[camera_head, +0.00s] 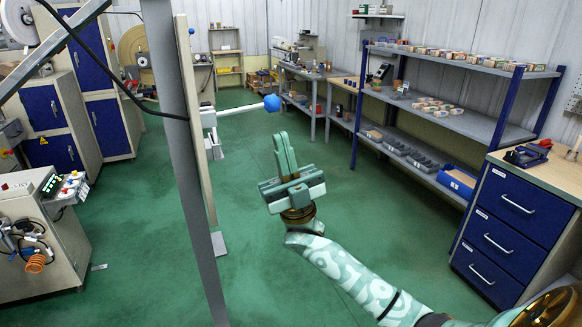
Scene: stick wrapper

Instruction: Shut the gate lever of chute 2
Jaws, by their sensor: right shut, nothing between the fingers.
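A lever with a white rod and a blue ball knob (272,103) sticks out to the right from a tall pale panel (196,110) at the left of centre. The rod lies about level, its knob end slightly raised. I cannot read any chute number on it. My right gripper (284,137) is shut and empty, its fingers pointing up. Its fingertips are a little below and right of the blue knob in the picture, apart from it. My left gripper is not in view.
A grey upright post (172,120) stands in front of the panel. A blue-framed shelf rack (440,115) and a blue drawer cabinet (520,215) stand at the right. A control cabinet (45,235) stands at the left. The green floor in the middle is clear.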

